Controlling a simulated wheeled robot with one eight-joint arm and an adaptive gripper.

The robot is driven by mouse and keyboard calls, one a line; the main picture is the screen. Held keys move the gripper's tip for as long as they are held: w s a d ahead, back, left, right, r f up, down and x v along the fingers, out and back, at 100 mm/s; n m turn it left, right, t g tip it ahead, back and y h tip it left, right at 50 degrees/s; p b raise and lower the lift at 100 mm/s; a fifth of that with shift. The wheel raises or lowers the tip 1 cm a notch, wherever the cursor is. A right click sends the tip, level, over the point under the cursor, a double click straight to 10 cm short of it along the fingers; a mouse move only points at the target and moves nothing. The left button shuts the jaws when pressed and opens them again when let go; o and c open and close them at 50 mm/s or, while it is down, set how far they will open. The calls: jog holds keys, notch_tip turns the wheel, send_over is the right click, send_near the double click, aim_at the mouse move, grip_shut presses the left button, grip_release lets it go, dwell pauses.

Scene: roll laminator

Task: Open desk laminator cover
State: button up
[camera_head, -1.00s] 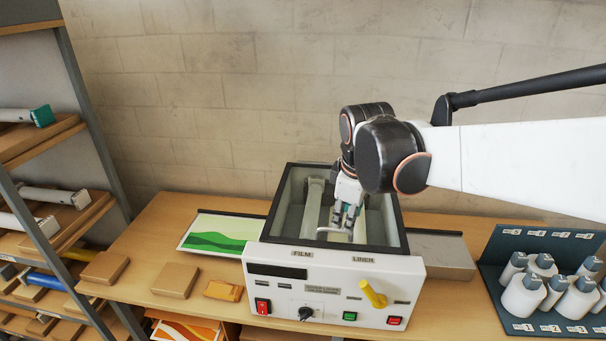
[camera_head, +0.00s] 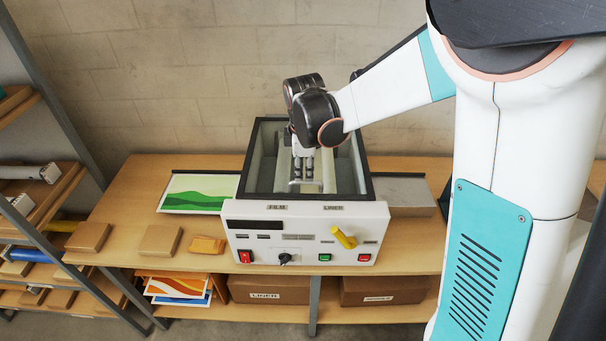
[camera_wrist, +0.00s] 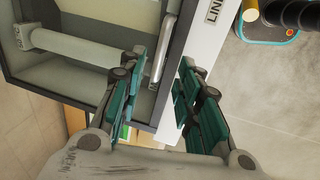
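The white desk laminator (camera_head: 310,228) stands on the wooden table. Its cover (camera_head: 370,183) is a dark-framed, see-through panel and looks shut over the pale rollers (camera_wrist: 75,45). A thin light handle (camera_head: 312,188) lies near the cover's front edge; it shows in the wrist view as a metallic bar (camera_wrist: 164,48). My gripper (camera_head: 303,178) points down over the front middle of the cover, close to the handle. In the wrist view my gripper (camera_wrist: 160,88) has its teal fingers apart, with the handle's end and cover edge seen between them. Contact cannot be told.
A yellow knob (camera_head: 344,238) sticks up from the laminator's front panel. A green-and-white sheet (camera_head: 198,192) lies to the left and a grey tray (camera_head: 402,194) to the right. Wooden blocks (camera_head: 160,240) lie at the left front. A shelf rack (camera_head: 35,215) stands at far left.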

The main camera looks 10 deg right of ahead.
aim_at(304, 183)
jog(key=shift+w+d+f, duration=0.1)
jog(key=shift+w+f, duration=0.15)
jog(key=shift+f, duration=1)
jog(key=shift+w+d+f, duration=0.1)
jog(key=shift+w+f, duration=0.1)
jog(key=shift+f, duration=1.05)
jog(key=shift+c, duration=0.2)
grip_shut()
